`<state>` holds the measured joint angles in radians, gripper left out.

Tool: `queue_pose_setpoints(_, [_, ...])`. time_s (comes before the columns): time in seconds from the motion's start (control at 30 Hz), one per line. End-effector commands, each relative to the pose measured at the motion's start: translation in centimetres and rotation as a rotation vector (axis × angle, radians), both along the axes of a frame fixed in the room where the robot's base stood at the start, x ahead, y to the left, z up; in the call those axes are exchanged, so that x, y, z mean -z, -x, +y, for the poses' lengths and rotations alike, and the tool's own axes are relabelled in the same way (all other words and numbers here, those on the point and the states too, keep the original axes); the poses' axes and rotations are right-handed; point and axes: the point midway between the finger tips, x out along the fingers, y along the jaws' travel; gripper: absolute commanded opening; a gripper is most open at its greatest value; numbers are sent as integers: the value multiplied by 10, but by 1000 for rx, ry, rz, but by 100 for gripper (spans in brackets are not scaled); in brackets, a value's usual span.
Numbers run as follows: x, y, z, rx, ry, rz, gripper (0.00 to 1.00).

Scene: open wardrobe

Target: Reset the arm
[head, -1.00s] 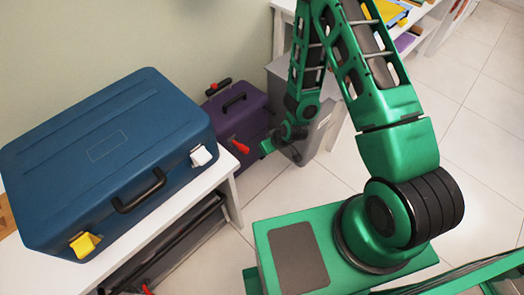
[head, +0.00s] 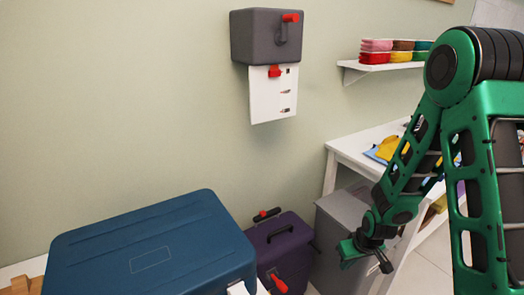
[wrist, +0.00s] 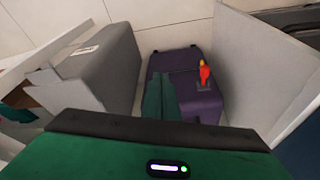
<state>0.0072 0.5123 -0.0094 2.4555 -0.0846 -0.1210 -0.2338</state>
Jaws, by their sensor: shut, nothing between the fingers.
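My green arm reaches down from the right side of the head view. My gripper (head: 347,252) hangs in front of the grey bin, to the right of the purple case (head: 287,240). In the wrist view, its green fingers (wrist: 160,97) are together with nothing between them, and they cover part of the purple case (wrist: 188,85) below. The grey bin (head: 340,225) also shows in the wrist view (wrist: 105,70), left of the fingers.
The blue case (head: 150,245) is at the lower left. A grey wall box (head: 265,38) with a red-tipped handle hangs above a white panel (head: 270,100). A wall shelf (head: 385,65) holds coloured stacks. A white table (head: 365,145) with folded cloths stands at the right.

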Motion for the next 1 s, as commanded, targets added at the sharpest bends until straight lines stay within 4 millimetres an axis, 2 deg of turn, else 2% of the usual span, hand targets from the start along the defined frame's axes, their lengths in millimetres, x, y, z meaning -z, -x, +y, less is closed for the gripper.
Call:
queue_pose_setpoints(0.03, [-19, 2, -14, 27, 14, 3, 0])
queue_pose_setpoints(0.27, [-86, 35, -65, 162, 58, 63, 0])
queue_pose_setpoints(0.5, [-151, 89, -107, 324, 76, 127, 0])
queue_pose_setpoints(0.73, [-204, 155, -131, 493, 60, 189, 0])
queue_pose_setpoints(1.0, [-250, 236, -139, 678, 2, 260, 0])
